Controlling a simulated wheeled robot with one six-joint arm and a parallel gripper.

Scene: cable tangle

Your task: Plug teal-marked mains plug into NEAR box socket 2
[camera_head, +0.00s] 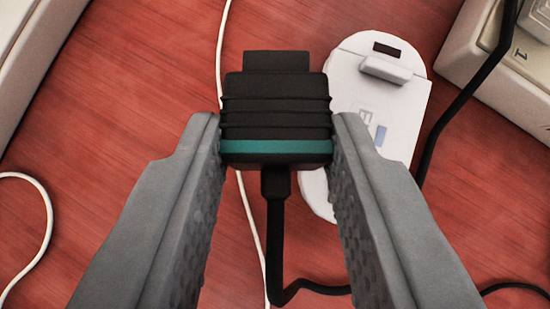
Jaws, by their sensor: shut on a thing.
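A black plug (276,105) with a teal band (276,147) across its lower end is in the middle of the view. My gripper (277,135) is shut on it, one grey finger on each side. Its narrower black end points up in the picture, away from me. A black cable (278,225) leaves its near end and bends right. A beige box (520,65) with a "1" on it shows in part at the upper right. I see no socket marked 2.
A white rounded device (372,105) with a slot and a raised tab lies on the red wooden surface (135,100), partly behind the plug and right finger. White cables (48,215) and a black cable (450,110) cross the surface. A pale edge (45,50) is at upper left.

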